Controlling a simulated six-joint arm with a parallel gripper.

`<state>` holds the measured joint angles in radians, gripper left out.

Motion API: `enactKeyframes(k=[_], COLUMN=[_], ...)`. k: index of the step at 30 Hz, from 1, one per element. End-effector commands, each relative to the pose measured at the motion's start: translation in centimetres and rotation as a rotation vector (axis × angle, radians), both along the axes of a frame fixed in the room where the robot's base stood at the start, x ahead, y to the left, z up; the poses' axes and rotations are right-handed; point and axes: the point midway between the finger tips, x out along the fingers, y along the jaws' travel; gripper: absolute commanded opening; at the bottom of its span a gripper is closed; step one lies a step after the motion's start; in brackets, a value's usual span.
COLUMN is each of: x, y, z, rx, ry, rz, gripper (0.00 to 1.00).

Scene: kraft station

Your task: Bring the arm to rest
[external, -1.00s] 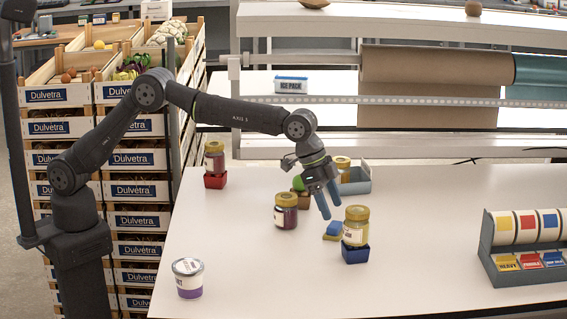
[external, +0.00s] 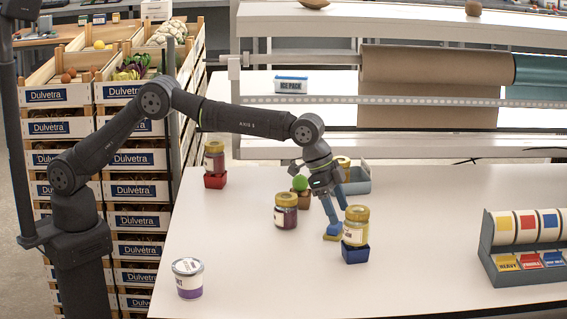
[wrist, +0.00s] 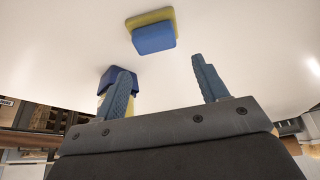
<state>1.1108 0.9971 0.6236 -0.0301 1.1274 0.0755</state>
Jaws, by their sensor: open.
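My gripper (external: 333,205) is open and empty over the middle of the white table (external: 230,240). Its two blue fingers point down and stand apart in the wrist view (wrist: 163,82). A blue and yellow block (external: 332,233) lies on the table just below the fingertips; in the wrist view it (wrist: 154,38) shows ahead of the fingers, apart from them. A gold-lidded jar (external: 356,228) on a dark blue block (external: 355,254) stands just right of my gripper.
Another jar (external: 286,211) stands left of my gripper. A green ball (external: 299,183) on a brown block and a grey bin (external: 358,182) sit behind. A jar on a red block (external: 215,181), a white tub (external: 187,278) and a label rack (external: 520,247) stand farther out. The front middle is clear.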

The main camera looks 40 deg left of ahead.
Motion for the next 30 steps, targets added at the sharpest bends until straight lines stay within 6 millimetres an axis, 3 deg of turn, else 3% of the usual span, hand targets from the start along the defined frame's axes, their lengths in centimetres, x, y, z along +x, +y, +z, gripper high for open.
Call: enactKeyframes(k=[8, 26, 30], x=[0.0, -1.7, -1.4], y=[0.1, 4.3, 3.3], z=[-3.1, 7.8, 4.8], rx=[0.004, -0.002, 0.005], ry=[0.002, -0.001, 0.002], rz=[0.000, 0.000, 0.000], gripper=[0.66, 0.66, 0.66])
